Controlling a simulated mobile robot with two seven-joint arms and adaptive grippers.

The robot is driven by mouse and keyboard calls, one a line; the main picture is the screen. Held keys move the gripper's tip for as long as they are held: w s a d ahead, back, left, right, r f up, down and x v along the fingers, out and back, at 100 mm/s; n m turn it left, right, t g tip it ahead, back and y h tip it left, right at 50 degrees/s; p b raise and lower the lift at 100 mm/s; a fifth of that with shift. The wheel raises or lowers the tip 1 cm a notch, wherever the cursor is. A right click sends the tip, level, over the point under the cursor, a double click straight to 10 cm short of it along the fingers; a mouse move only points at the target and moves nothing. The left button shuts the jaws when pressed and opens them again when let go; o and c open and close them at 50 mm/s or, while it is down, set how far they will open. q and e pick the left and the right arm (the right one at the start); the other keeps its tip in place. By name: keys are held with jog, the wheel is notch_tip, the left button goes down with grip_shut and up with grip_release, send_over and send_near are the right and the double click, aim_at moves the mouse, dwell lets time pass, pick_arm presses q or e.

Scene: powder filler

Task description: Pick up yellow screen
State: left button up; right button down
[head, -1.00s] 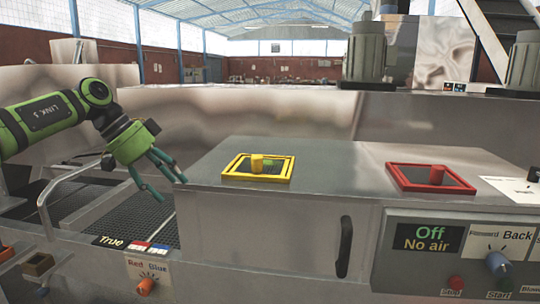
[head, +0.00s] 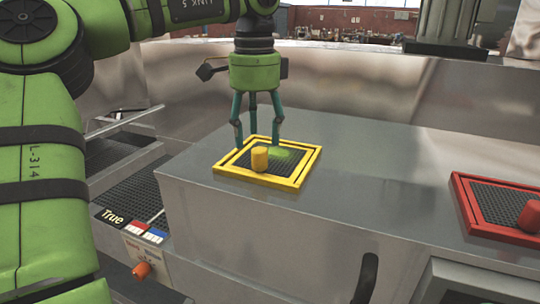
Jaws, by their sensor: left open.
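The yellow screen (head: 308,172) is a square yellow frame with dark mesh and a yellow knob (head: 259,158) standing on it. It lies flat on the metal cabinet top. My left gripper (head: 257,144) points down over the far part of the screen, behind the knob, with its fingers spread and nothing between them. I cannot tell whether its fingertips touch the screen. A green glow shows on the mesh near the fingers. My right gripper is not in view.
A red screen (head: 462,200) with a red knob (head: 531,214) lies on the same cabinet top (head: 390,190) at the right. A dark handle (head: 366,278) is on the cabinet front. A red-blue switch panel (head: 142,262) is at the lower left. The top between the screens is clear.

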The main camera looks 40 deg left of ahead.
aim_at(260, 149)
pick_arm(q)
jog(key=f, duration=0.1)
jog(key=f+p, duration=0.1)
jog(key=f, duration=0.1)
jog(key=f+p, duration=0.1)
jog(key=shift+w+d+f, duration=0.1)
jog(key=shift+w+f, duration=0.05)
jog(key=shift+w, duration=0.25)
jog(key=shift+f, duration=0.25)
jog(key=shift+s, duration=0.15)
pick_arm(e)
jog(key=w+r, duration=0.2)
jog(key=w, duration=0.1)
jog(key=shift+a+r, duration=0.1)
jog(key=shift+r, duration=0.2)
pick_arm(q)
jog(key=shift+r, duration=0.1)
jog(key=c, duration=1.1)
grip_shut()
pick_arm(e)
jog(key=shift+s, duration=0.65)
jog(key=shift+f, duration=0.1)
